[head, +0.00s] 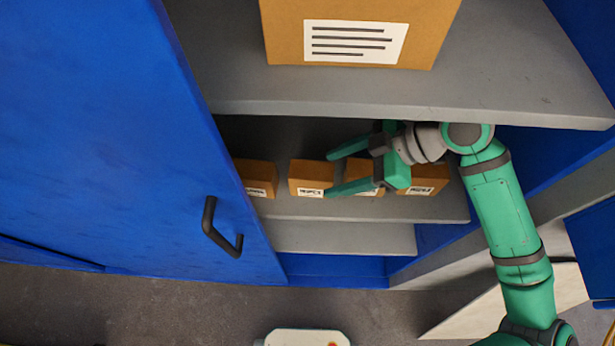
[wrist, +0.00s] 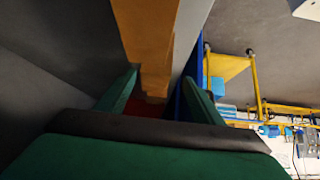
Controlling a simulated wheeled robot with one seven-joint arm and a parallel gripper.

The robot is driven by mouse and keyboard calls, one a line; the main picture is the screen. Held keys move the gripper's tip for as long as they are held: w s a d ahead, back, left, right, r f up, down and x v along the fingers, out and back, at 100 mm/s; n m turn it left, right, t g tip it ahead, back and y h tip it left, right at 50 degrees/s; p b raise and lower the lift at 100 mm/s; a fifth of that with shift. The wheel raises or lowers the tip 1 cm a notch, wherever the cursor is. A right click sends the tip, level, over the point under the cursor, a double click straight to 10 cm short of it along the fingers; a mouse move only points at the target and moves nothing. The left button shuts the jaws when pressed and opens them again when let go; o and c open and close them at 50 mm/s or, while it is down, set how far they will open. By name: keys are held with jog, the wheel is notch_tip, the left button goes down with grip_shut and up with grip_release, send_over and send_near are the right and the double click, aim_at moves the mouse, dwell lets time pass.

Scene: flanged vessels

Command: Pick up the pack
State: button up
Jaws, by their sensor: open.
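Several brown packs with white labels stand in a row on a grey shelf inside a blue cabinet: a left one (head: 257,178), a second one (head: 311,176), a third one (head: 366,176) partly hidden by my gripper, and a right one (head: 424,180). Which one is meant I cannot tell. My gripper (head: 329,173) is open and points left, its green fingertips close to the second pack. In the wrist view, a brown surface with a pale strip (wrist: 147,40) shows ahead, beyond and between the open fingers (wrist: 158,80). No contact can be made out.
A larger labelled box (head: 358,45) stands on the shelf board (head: 420,95) just above my gripper. The open blue cabinet door (head: 100,130) with a dark handle (head: 219,228) is at the left. A lower shelf (head: 340,238) looks empty.

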aim_at(327, 171)
jog(key=shift+w+x, duration=0.2)
jog(key=shift+x, duration=1.4)
jog(key=shift+w+x, duration=0.2)
jog(key=shift+x, duration=1.35)
jog(key=shift+c, duration=0.6)
jog(key=shift+d, duration=0.1)
jog(key=c, duration=1.1)
jog(key=shift+r, duration=0.1)
